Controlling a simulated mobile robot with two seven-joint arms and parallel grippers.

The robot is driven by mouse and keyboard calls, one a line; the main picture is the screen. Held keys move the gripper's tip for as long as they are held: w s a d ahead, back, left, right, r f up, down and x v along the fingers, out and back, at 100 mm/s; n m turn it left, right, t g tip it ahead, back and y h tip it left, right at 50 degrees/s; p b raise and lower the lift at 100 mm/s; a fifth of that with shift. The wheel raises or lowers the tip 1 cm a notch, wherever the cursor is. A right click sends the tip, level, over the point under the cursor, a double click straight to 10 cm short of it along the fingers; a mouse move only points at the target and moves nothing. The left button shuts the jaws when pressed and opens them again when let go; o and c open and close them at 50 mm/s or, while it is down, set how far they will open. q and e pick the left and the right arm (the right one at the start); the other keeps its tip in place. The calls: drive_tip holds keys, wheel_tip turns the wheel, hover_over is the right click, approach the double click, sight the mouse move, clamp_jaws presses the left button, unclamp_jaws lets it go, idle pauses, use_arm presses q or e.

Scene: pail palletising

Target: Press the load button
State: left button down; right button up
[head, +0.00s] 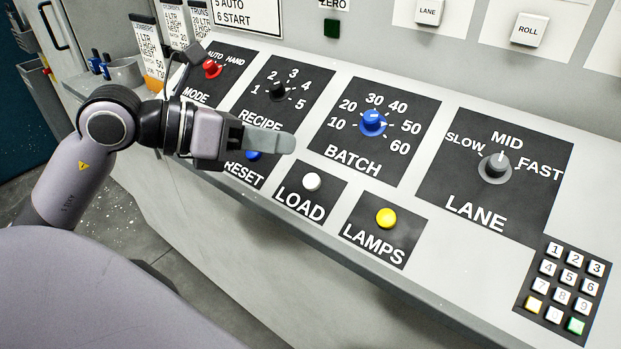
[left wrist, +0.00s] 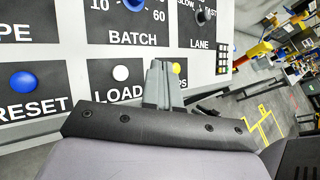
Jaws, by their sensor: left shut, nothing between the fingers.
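The load button is a white round button (head: 312,181) on a black plate marked LOAD, low on the sloped grey panel. It also shows in the left wrist view (left wrist: 121,73), just left of the fingers. My left gripper (head: 284,144) is shut and empty. In the head view its fingertips point right, up and to the left of the load button, near the RESET plate. In the left wrist view the fingers (left wrist: 160,80) stand between the load button and the yellow lamps button, partly covering the latter. I cannot see any contact with a button. My right gripper is not in view.
The yellow lamps button (head: 386,217) sits right of the load button. The batch knob (head: 372,123), lane knob (head: 495,167) and keypad (head: 565,289) are on the same panel.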

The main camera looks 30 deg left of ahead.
sight(312, 182)
use_arm(q)
drive_tip(key=w+f+b, duration=0.1)
drive_tip(key=f, duration=0.1)
drive_tip(key=w+f+b, duration=0.1)
drive_tip(key=f, duration=0.1)
drive_tip(key=w+f+b, duration=0.1)
drive_tip(key=f, duration=0.1)
drive_tip(key=shift+w+d+f+b, duration=0.15)
drive_tip(key=shift+w+f+b, duration=0.2)
drive_tip(key=shift+f, duration=0.05)
drive_tip(key=shift+w+f, duration=0.3)
drive_tip(key=shift+f, duration=0.1)
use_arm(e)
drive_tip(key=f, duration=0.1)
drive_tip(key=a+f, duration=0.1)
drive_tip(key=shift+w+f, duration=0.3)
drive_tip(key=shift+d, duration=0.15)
use_arm(q)
drive_tip(key=shift+f+b, duration=0.1)
drive_tip(key=shift+b, duration=0.2)
idle(0.6)
drive_tip(key=shift+w+f, duration=0.15)
drive_tip(key=shift+f, duration=0.15)
drive_tip(key=shift+w+b, duration=0.1)
drive_tip(key=shift+b, duration=0.2)
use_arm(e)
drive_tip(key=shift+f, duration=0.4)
